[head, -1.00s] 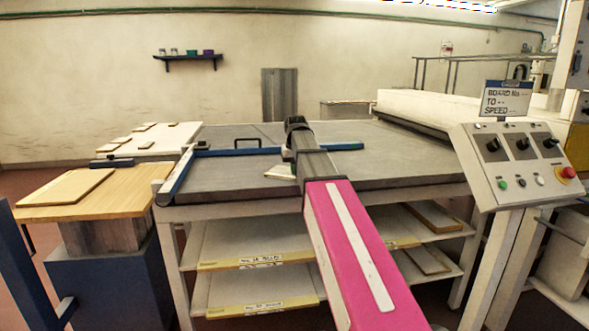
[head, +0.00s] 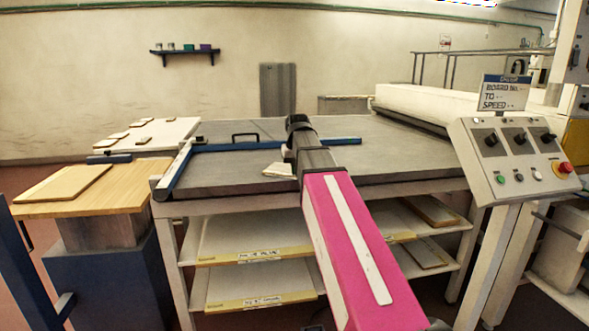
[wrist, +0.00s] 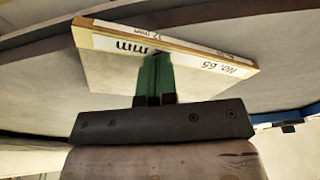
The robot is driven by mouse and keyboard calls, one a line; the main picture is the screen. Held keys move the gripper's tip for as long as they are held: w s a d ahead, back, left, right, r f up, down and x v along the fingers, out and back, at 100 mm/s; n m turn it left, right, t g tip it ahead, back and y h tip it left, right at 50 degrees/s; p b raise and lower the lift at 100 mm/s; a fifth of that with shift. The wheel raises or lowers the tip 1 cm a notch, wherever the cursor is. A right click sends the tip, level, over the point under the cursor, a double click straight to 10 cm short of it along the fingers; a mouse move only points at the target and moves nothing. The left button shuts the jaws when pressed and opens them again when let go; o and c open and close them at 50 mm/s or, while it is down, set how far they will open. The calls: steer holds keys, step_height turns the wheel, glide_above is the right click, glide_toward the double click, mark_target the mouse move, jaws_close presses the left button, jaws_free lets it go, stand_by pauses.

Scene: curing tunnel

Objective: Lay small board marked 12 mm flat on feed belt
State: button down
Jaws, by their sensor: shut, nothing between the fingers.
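A small pale board (head: 279,170) shows on the grey feed belt (head: 400,150) near its front edge, beside my arm. My gripper (wrist: 156,62) has green fingers, shut and empty, directly in front of the board's labelled side. The fingers overlap the board in the picture; I cannot tell if they touch it. In the head view my arm hides the fingers. The board looks about flat, but its contact with the belt is not clear.
A blue rail (head: 240,148) runs across the belt behind the board. A wooden table (head: 125,196) with a larger board (head: 65,184) stands at left, with a white table (head: 165,135) of small boards behind. A control panel (head: 515,160) stands at right. Shelves (head: 255,240) hold boards below.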

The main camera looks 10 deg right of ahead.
steer(key=shift+s+f+g, duration=0.15)
steer(key=shift+s+f, duration=0.15)
steer(key=shift+s, duration=0.25)
steer(key=shift+s+f+g, duration=0.15)
steer(key=shift+s+f, duration=0.15)
steer(key=shift+s, duration=0.4)
steer(key=shift+w, duration=0.15)
steer(key=shift+w+r, duration=0.15)
steer(key=shift+r, duration=0.7)
